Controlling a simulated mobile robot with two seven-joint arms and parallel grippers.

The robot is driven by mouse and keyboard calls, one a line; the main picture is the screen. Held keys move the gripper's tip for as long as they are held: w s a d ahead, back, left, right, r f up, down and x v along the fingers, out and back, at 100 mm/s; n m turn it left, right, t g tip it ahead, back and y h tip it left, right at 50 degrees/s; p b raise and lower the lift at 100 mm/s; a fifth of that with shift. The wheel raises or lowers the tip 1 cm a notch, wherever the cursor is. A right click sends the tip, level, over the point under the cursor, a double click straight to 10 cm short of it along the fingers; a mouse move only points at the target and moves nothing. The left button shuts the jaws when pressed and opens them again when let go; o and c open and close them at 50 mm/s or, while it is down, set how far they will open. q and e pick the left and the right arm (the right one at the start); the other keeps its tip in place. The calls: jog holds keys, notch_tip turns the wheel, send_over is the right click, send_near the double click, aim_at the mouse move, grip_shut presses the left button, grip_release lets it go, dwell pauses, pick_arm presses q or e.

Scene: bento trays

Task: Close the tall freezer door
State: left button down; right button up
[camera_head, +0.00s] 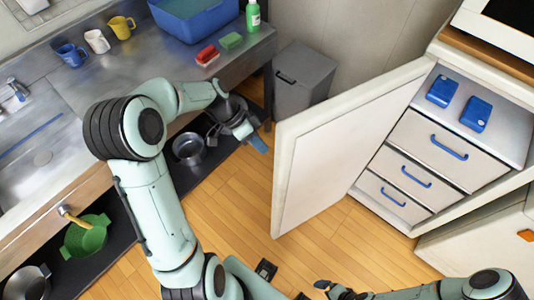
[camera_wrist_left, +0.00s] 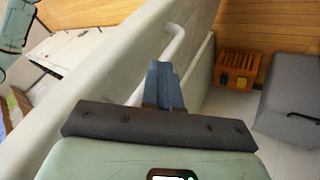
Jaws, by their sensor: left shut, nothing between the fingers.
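The tall freezer's white door (camera_head: 340,140) stands wide open in the head view, swung out to the left of the cabinet. The freezer interior shows drawers (camera_head: 435,150) with blue handles. My left gripper (camera_head: 257,142) is shut and empty, just left of the door's free edge. In the left wrist view the blue-grey fingers (camera_wrist_left: 163,85) are together beside the pale door panel (camera_wrist_left: 110,70). A white bar handle (camera_wrist_left: 173,45) on the door shows just beyond the fingertips; contact cannot be told. My right gripper (camera_head: 330,289) is low at the bottom, its jaws unclear.
Two blue boxes (camera_head: 442,92) (camera_head: 476,114) lie on the freezer's upper level. A grey bin (camera_head: 303,80) stands behind the door. The counter (camera_head: 145,65) with a sink runs along the left. An orange crate (camera_wrist_left: 235,70) shows in the wrist view. Wooden floor (camera_head: 335,245) is clear before the freezer.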

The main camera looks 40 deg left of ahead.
pick_arm(q)
jog(key=d, duration=0.1)
jog(key=s+d, duration=0.1)
jog(key=d, duration=0.1)
jog(key=shift+s+d, duration=0.3)
jog(key=shift+d, duration=0.05)
